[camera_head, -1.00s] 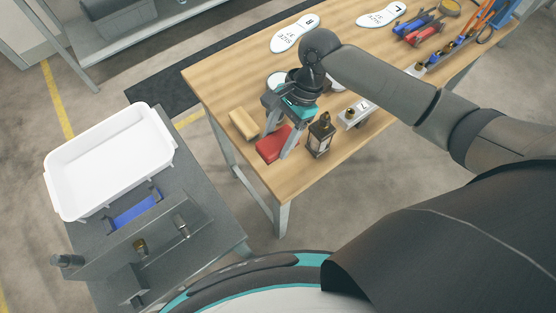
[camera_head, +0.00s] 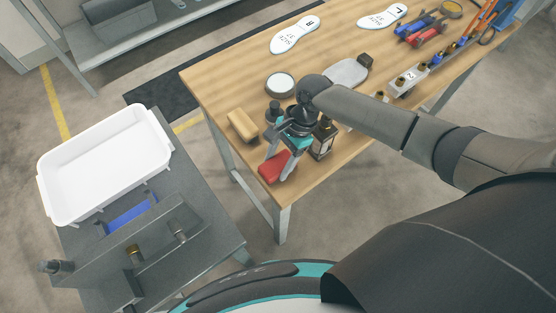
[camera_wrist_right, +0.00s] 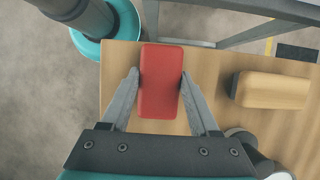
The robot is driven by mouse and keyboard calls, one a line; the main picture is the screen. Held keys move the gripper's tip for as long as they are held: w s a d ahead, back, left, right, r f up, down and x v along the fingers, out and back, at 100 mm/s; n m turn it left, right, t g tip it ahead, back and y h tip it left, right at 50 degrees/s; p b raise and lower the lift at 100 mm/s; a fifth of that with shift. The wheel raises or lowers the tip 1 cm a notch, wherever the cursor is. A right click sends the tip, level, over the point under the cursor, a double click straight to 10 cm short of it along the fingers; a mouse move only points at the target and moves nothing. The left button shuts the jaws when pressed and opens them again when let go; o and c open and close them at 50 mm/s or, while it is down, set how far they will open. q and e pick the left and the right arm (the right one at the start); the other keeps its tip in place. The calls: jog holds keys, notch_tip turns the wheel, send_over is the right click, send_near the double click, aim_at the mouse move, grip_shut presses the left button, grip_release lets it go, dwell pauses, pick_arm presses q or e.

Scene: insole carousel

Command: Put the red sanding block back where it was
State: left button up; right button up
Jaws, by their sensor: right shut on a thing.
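The red sanding block (camera_head: 273,168) is between the fingers of my right gripper (camera_head: 278,165), near the front left edge of the wooden table (camera_head: 225,88). In the right wrist view the block (camera_wrist_right: 161,80) lies lengthwise between the two grey fingers, which touch its long sides. My right gripper (camera_wrist_right: 158,85) is shut on it. Whether the block touches the tabletop or hangs just above it, I cannot tell. My left gripper is not in view.
A tan block (camera_head: 242,126) lies left of my gripper; it also shows in the wrist view (camera_wrist_right: 272,90). A dark lantern-like container (camera_head: 323,142) stands close on the right. A round dish (camera_head: 280,84) is behind. A white tray (camera_head: 105,165) sits on the grey side bench.

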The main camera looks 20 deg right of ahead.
jog(key=shift+f, duration=0.1)
jog(key=o, duration=1.2)
jog(key=p+v, duration=0.2)
jog(key=v, duration=1)
